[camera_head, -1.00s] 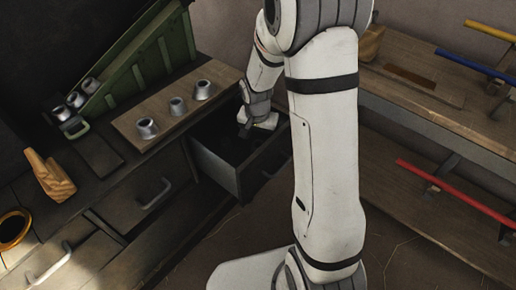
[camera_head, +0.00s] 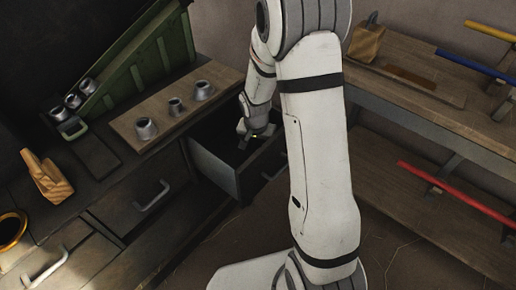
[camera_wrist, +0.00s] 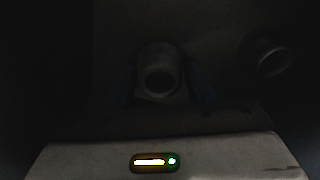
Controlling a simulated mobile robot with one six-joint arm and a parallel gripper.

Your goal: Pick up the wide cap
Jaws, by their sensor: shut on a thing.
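My gripper (camera_head: 244,128) reaches down into the open dark drawer (camera_head: 214,168). In the wrist view a grey, round cap (camera_wrist: 160,62) with a dark hole sits between my bluish fingers, and the gripper (camera_wrist: 160,88) is shut on it. The picture is too dark to show whether this is the wide cap or whether it is clear of the drawer floor. A second cap (camera_wrist: 272,56) lies to its right, apart from my fingers. The drawer's contents are hidden in the head view.
Several metal caps stand on a wooden board (camera_head: 122,125) on the workbench beside the drawer. A shelf with coloured broom handles (camera_head: 455,189) is at the right.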

